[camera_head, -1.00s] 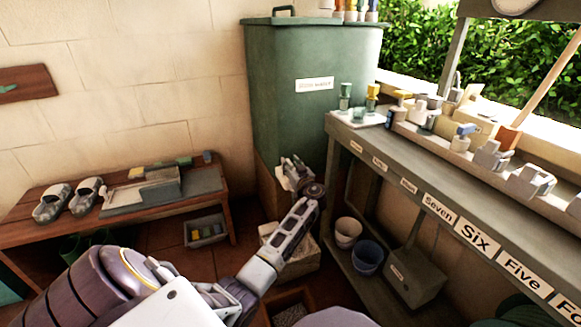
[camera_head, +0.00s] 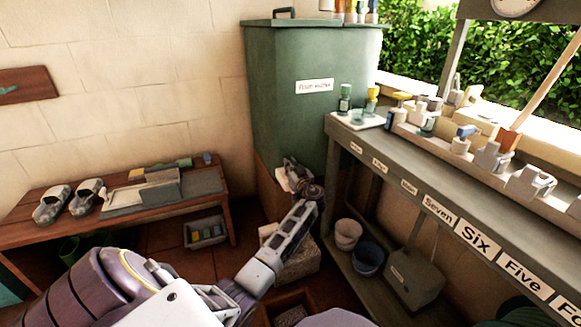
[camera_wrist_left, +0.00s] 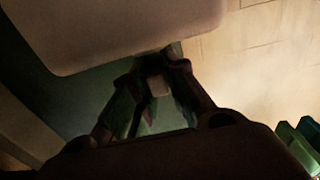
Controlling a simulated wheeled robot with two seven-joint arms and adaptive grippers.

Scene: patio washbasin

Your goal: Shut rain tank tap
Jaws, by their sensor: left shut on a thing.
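The green rain tank (camera_head: 300,110) stands in the back corner on a brown base, with a white label on its front. My left arm reaches from the lower left to the tank's lower front. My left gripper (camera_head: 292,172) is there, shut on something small. In the left wrist view the fingers (camera_wrist_left: 158,90) close around a small pale block, which looks like the tap's handle, against the dark green tank. The tap itself is mostly hidden by the gripper, so I cannot tell how its handle is turned. My right gripper is not in view.
A wooden bench (camera_head: 215,207) with grey clogs (camera_head: 52,204) and a tray is on the left. A grey counter (camera_head: 400,165) with labels and bottles runs along the right. Two buckets (camera_head: 348,233) sit on its lower shelf. A pale block lies on the floor beneath my arm.

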